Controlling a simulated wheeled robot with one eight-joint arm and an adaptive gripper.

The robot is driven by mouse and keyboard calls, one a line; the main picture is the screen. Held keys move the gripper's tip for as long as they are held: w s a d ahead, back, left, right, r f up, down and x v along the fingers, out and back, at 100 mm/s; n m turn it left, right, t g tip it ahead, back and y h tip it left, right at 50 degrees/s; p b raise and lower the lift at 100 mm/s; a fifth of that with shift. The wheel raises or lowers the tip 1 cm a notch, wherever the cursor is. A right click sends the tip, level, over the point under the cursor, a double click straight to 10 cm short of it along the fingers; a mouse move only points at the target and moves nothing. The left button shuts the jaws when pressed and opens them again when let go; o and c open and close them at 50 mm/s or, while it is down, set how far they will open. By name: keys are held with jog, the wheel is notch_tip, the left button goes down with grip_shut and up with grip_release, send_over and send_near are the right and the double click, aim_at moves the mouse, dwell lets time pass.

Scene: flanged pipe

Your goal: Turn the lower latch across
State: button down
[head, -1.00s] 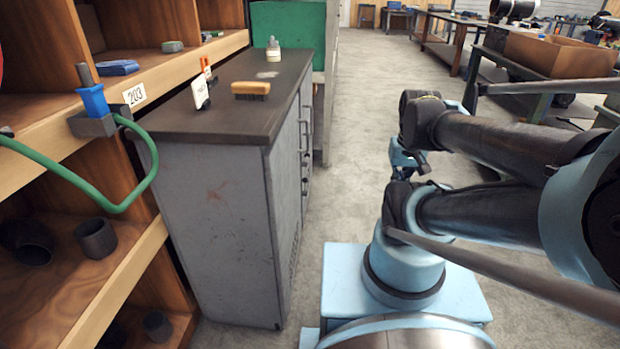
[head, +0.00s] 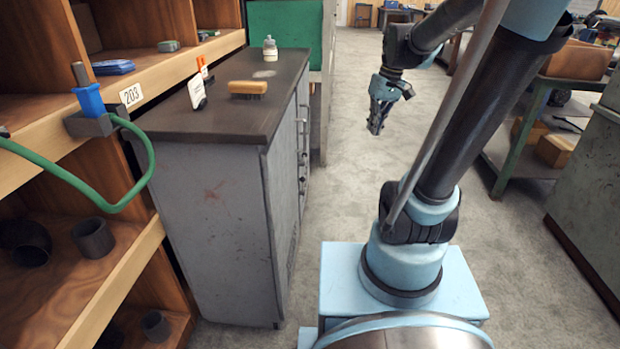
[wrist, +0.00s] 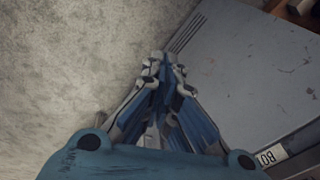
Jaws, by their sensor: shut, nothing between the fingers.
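A grey cabinet (head: 225,225) with a dark top stands left of centre in the head view. Its door side is seen at a steep angle, with a handle (head: 302,130) and small dark latch parts below it. The lower latch (head: 304,187) is tiny here, and its turn cannot be told. My gripper (head: 374,131) hangs over the aisle, right of the door side and apart from it, fingers pointing down. In the wrist view its fingers (wrist: 164,62) are together and empty. No latch shows clearly there.
In the wrist view a grey slotted panel (wrist: 245,65) lies right of my fingers, with bare floor (wrist: 70,60) to the left. A wooden shelf (head: 130,250) with a green hose (head: 65,180) is at left. A green bench (head: 525,140) stands at right.

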jog(key=w+a+f+n+g+y, duration=0.1)
jog(key=w+a+f+n, duration=0.15)
jog(key=w, duration=0.75)
jog(key=w+a+f+n+g+y, duration=0.1)
jog(key=w+a+f+n, duration=0.15)
jog(key=w, duration=0.75)
jog(key=w+a+f+n+g+y, duration=0.15)
jog(key=w+a, duration=0.25)
jog(key=w, duration=0.6)
jog(key=w+a+f+n, duration=0.2)
jog(key=w+f, duration=0.2)
jog(key=f, duration=0.6)
jog(key=w+a+f+n+g, duration=0.1)
jog(key=w+f, duration=0.4)
jog(key=f, duration=0.5)
jog(key=w+a+f+n+g+y, duration=0.1)
jog(key=w+a+f+n, duration=0.2)
jog(key=f, duration=0.7)
jog(key=shift+w+a+f, duration=0.2)
jog(key=shift+w+a, duration=0.4)
jog(key=shift+w, duration=0.5)
jog(key=shift+n, duration=0.25)
jog(key=s+a+f, duration=0.6)
jog(key=s+f, duration=0.1)
jog(key=shift+s, duration=0.35)
